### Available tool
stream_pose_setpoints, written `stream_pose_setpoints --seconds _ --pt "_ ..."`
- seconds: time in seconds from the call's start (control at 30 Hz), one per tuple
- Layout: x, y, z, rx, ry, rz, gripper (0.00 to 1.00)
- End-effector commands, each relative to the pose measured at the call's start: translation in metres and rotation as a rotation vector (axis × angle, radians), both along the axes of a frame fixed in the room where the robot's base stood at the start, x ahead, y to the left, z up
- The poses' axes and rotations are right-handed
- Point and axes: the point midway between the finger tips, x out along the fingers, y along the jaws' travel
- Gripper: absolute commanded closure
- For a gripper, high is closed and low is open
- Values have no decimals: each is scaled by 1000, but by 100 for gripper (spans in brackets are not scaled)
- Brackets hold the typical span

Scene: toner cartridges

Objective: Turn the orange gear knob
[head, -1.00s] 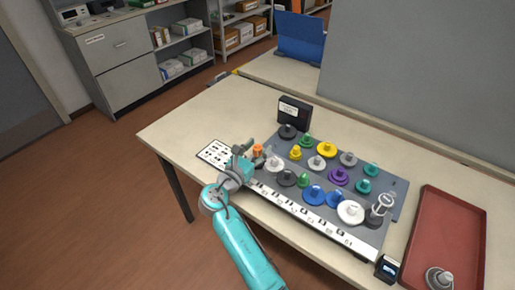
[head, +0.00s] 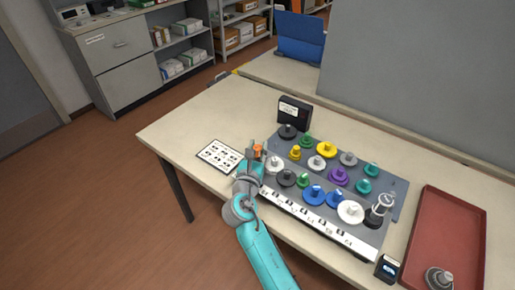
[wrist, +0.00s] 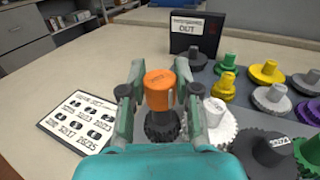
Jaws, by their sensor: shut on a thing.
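The orange gear knob (wrist: 160,88) stands upright on a dark toothed base (wrist: 163,126) in the wrist view. In the head view the orange knob (head: 258,148) is at the left end of the grey gear board (head: 398,190). My gripper (wrist: 160,82) has one finger on each side of the orange knob and is shut on it. In the head view my gripper (head: 252,152) reaches the board's left corner from the front.
A white gear (wrist: 216,122) stands close to the right finger. A printed card (wrist: 82,122) lies to the left, and a black box marked OUT (wrist: 194,36) stands behind. A red tray (head: 440,235) is at the right.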

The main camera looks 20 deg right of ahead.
Motion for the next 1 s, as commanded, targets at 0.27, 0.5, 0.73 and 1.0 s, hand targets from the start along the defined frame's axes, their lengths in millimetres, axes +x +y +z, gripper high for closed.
stream_pose_setpoints --seconds 0.27,0.5,0.73,1.0 --pt "0 -1 0 0 -1 166 100" --pt "0 -1 0 1 -2 267 100" --pt "0 -1 1 1 -2 348 100" --pt "0 -1 0 1 0 414 100"
